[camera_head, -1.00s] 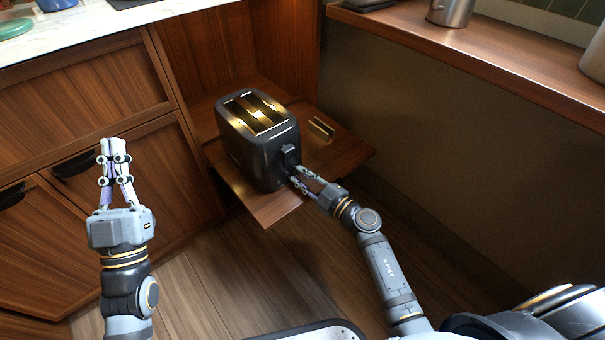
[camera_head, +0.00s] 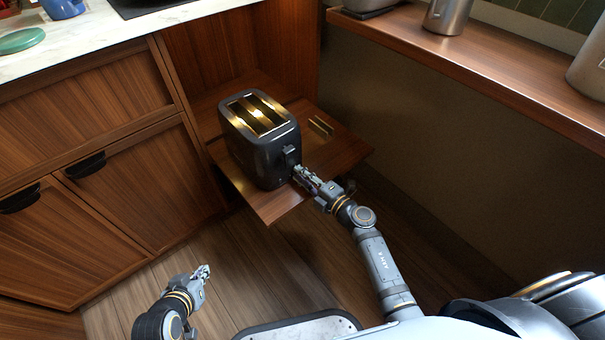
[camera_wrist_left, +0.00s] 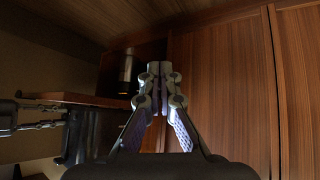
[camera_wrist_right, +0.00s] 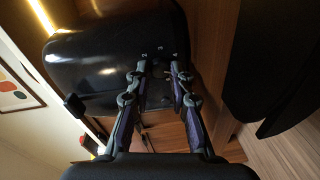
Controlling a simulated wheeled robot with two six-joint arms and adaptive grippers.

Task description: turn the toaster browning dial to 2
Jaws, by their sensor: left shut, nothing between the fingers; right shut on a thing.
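The black toaster (camera_head: 262,140) stands upright on a pull-out wooden shelf (camera_head: 270,207), with gold-lit slots on top. Its lever (camera_head: 291,154) is on the end facing my right arm. My right gripper (camera_head: 298,172) is at the low part of that end, shut on the browning dial, which the fingers hide. In the right wrist view the fingertips (camera_wrist_right: 160,68) meet the toaster's dark end face (camera_wrist_right: 100,65), below small pale marks; the dial's setting cannot be read. My left gripper (camera_head: 205,272) is shut and empty, low over the floor, well away from the toaster; its closed fingertips show in the left wrist view (camera_wrist_left: 157,70).
Wooden cabinets (camera_head: 130,190) stand at the left under a pale counter (camera_head: 110,32). A wooden ledge (camera_head: 480,65) with metal containers runs along the right. The floor in front is clear.

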